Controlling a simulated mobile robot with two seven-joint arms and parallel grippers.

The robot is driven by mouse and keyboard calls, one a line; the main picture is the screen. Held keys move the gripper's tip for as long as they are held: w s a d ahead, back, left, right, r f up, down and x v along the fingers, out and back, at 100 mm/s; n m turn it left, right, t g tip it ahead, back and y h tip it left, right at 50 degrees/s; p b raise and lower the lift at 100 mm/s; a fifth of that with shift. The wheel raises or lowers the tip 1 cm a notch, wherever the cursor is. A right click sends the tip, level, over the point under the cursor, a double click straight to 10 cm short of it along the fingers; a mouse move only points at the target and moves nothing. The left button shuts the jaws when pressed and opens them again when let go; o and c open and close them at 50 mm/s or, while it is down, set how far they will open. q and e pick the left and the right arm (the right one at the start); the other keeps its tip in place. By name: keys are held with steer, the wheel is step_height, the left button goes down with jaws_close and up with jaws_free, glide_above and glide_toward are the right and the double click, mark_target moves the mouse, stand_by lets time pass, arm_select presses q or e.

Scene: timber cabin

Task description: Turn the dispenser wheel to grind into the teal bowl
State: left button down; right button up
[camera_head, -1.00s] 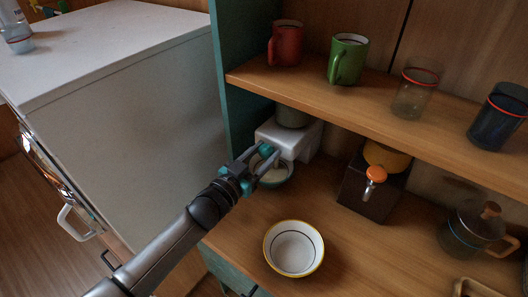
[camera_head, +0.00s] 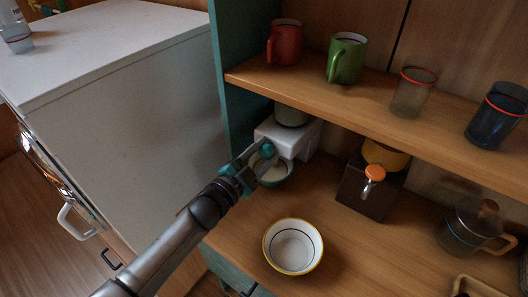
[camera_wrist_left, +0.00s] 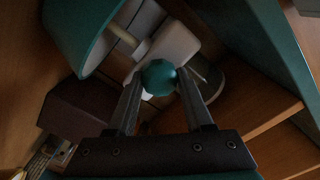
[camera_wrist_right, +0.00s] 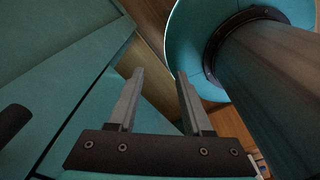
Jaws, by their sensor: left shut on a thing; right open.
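The white dispenser (camera_head: 297,142) stands at the back left of the lower shelf. Its teal wheel knob (camera_head: 268,149) is on the front. My left gripper (camera_head: 261,158) is shut on the knob, which shows between the fingertips in the left wrist view (camera_wrist_left: 160,77). The teal bowl (camera_head: 281,183) is below the dispenser, partly hidden by my gripper. The bowl also shows close up in the left wrist view (camera_wrist_left: 92,30). I cannot tell what the bowl holds. My right gripper (camera_wrist_right: 160,76) is open and empty, away from the dispenser.
A yellow-rimmed white bowl (camera_head: 293,247) stands near the shelf's front edge. A dark box with an orange knob (camera_head: 367,192) and a glass pot (camera_head: 468,229) are to the right. Mugs and glasses stand on the upper shelf (camera_head: 375,92). A teal side wall (camera_head: 241,75) bounds the left.

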stand_by(0.3)
arm_select(q)
steer(key=shift+c, duration=1.4)
jaws_free()
steer(key=p+v, duration=0.1)
steer(key=v, duration=1.4)
steer(key=shift+a, duration=0.15)
